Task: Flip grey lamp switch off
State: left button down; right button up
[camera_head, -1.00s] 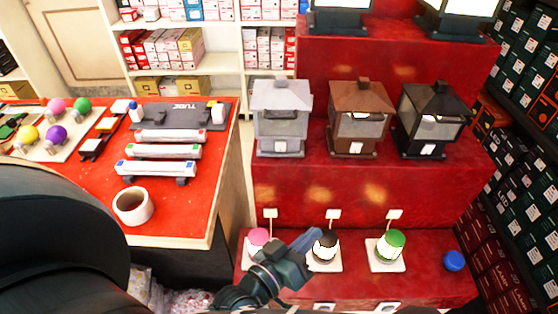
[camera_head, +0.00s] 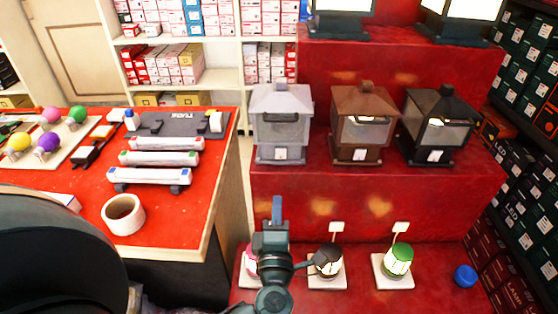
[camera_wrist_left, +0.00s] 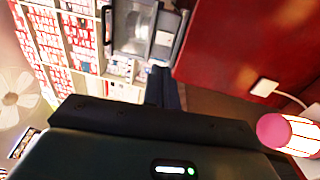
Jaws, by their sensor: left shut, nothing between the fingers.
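The grey lamp (camera_head: 281,128) stands on the red middle step, left of the brown and black lamps. Its panes look dull grey. A small pale switch plate (camera_head: 280,154) shows low on its front; I cannot tell its position. My left gripper (camera_head: 277,207) is shut and empty, pointing up the picture below the grey lamp, with a visible gap between them. In the left wrist view the grey lamp (camera_wrist_left: 133,26) shows at the top, beyond the closed fingers (camera_wrist_left: 161,88). My right gripper is not in view.
The brown lamp (camera_head: 362,128) and black lamp (camera_head: 437,130) stand to the right. Below are small lamps with pink, dark and green (camera_head: 398,257) tops, the pink one partly behind my gripper. A red table (camera_head: 80,215) with tubes and a tape roll is at left.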

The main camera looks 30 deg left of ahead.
aim_at(279, 151)
pick_arm(q)
jog(key=p+x, duration=0.1)
jog(key=x, duration=1.2)
jog(key=shift+w+a, duration=0.1)
jog(key=shift+w, duration=0.25)
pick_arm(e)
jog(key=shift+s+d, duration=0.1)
pick_arm(q)
jog(key=shift+r, duration=0.1)
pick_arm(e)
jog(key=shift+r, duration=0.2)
